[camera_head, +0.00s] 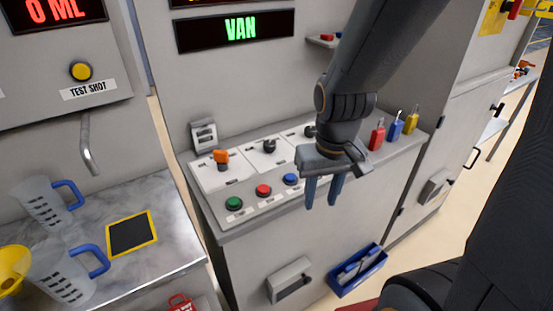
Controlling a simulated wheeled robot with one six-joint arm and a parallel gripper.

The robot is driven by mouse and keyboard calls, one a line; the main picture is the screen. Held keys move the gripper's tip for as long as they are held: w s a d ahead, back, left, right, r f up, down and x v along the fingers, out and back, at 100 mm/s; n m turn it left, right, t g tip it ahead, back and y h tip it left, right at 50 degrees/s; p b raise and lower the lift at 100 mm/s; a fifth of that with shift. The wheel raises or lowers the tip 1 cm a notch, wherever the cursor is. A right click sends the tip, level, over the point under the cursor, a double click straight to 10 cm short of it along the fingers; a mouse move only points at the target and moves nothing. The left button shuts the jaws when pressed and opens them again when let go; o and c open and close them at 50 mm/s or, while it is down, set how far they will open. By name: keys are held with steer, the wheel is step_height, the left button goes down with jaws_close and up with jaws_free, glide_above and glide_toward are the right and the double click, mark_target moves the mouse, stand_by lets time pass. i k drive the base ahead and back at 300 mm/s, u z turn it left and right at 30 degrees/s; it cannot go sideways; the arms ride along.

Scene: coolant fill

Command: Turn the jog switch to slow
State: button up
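The control panel (245,178) on the grey cabinet carries a row of rotary switches. An orange-knobbed switch (221,158) is at the left, a black-knobbed switch (268,146) is in the middle, and another black knob (309,131) is at the right, partly beside my arm. Their small labels are too blurred to read, so I cannot tell which is the jog switch or its setting. My gripper (321,205) points down in front of the panel's right end, apart from the switches. Its two fingers are spread with nothing between them.
Green (234,203), red (263,190) and blue (290,179) buttons line the panel's front. A display (236,30) reads VAN. Jugs (62,270) stand on the left counter.

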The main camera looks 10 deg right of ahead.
mark_target(309, 131)
steer(key=u, duration=0.95)
steer(key=k, duration=0.85)
steer(key=z, duration=0.85)
steer(key=i, duration=1)
